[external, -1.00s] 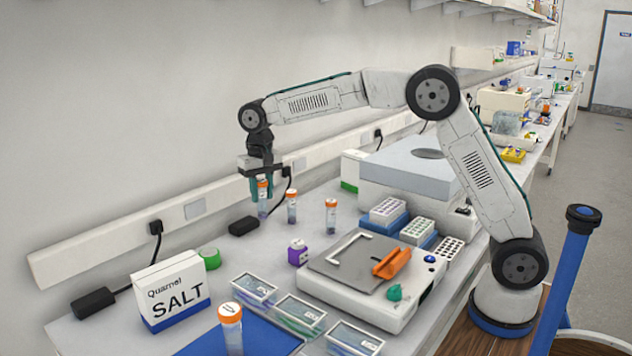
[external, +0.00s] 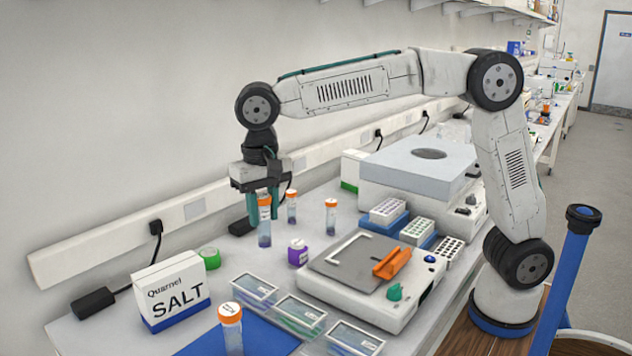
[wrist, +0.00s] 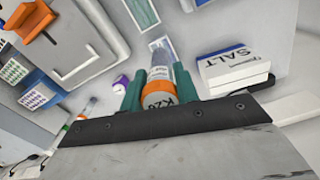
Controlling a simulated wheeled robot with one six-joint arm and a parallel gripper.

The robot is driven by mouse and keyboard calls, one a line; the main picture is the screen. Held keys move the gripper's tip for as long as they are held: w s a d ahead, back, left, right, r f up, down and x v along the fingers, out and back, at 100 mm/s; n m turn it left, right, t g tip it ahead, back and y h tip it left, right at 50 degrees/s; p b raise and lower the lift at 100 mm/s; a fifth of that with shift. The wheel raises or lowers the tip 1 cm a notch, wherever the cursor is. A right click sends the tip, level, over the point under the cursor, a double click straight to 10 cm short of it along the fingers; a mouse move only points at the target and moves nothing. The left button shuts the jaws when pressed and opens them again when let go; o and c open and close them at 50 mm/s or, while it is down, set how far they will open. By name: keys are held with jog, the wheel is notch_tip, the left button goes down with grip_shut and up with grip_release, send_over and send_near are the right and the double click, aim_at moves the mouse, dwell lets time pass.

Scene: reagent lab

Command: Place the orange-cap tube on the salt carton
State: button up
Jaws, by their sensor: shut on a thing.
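My gripper (external: 264,205) is shut on an orange-cap tube (external: 264,228), holding it upright near the wall side of the bench. In the wrist view the tube (wrist: 161,88) sits between the green fingers, with lettering on its cap. The salt carton (external: 172,290), white with a blue base and "SALT" on its front, stands upright at the front left, to the left of my gripper. In the wrist view the salt carton (wrist: 235,72) is to the right of the gripper. Whether the tube's bottom clears the bench is hard to tell.
Other orange-cap tubes stand behind the held one (external: 292,208), (external: 331,218) and at the front on a blue mat (external: 270,335). A purple-capped bottle (external: 297,253) and a green tape roll (external: 209,258) are nearby. A scale-like device (external: 350,262) and clear boxes (external: 302,312) lie to the right.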

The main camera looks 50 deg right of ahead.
jog(key=shift+w+a+f, duration=0.85)
jog(key=shift+w+a, duration=0.45)
jog(key=shift+w, duration=1)
jog(key=shift+w+a+f, duration=0.8)
jog(key=shift+w+a, duration=0.45)
jog(key=shift+w, duration=1)
jog(key=shift+w+a+f, duration=0.85)
jog(key=shift+w+a, duration=0.45)
jog(key=shift+w, duration=1)
jog(key=shift+f, duration=0.15)
jog(key=o, duration=0.9)
notch_tip(320, 180, up, 12)
jog(key=shift+r, duration=0.15)
